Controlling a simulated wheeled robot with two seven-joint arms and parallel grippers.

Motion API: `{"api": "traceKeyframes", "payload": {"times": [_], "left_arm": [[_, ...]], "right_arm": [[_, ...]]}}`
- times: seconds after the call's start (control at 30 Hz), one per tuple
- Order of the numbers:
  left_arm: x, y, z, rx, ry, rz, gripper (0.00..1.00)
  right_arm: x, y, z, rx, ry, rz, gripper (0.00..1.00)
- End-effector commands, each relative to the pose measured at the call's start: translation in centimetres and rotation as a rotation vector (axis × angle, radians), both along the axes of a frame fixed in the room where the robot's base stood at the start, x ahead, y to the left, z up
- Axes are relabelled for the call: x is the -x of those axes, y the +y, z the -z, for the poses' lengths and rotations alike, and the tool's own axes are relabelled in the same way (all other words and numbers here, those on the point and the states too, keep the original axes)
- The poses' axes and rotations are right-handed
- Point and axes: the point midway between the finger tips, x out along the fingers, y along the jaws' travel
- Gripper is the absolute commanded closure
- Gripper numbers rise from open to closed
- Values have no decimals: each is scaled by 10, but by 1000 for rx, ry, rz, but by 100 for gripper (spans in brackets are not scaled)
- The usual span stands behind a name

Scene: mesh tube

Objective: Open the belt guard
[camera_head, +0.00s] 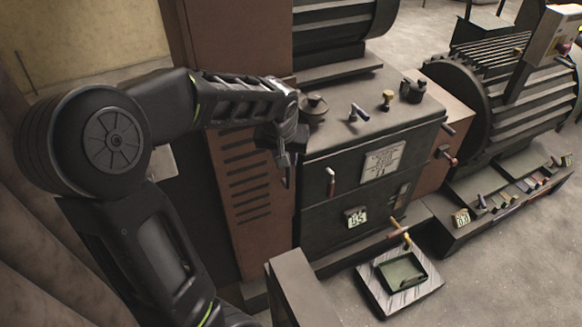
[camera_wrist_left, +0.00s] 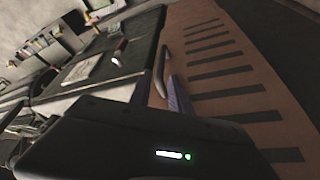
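The belt guard (camera_head: 240,185) is a reddish-brown upright panel with a column of dark slots, left of the dark machine housing. It also shows in the left wrist view (camera_wrist_left: 222,62), where a slim curved handle (camera_wrist_left: 162,72) stands near its edge. My left gripper (camera_head: 288,165) comes in from the left at the guard's upper right edge. In the left wrist view its two fingers (camera_wrist_left: 162,95) are apart, with the handle's near end between or just beyond them. Contact with the handle cannot be told. My right gripper is in neither view.
The dark machine housing (camera_head: 335,235) carries knobs, levers and a plate right of the guard. A large ribbed drum (camera_head: 500,100) stands further right. A green tray (camera_head: 402,273) on a pale block sits on the floor. A dark block (camera_head: 300,290) stands at front centre.

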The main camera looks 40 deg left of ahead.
Motion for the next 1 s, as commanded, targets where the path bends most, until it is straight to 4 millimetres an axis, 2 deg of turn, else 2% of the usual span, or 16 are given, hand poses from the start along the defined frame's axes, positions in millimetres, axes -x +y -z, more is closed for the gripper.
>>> {"api": "traceKeyframes", "payload": {"times": [0.23, 0.5, 0.63, 1.0], "left_arm": [[-5, 3, 15, 0, 4, -1, 77], [-18, 11, 54, 0, 6, 0, 77], [-24, 13, 67, -1, 4, 0, 77], [-26, 14, 72, 0, -1, 0, 77]], "right_arm": [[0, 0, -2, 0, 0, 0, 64], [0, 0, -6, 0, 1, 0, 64], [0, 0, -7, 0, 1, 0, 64], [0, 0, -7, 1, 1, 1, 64]]}}
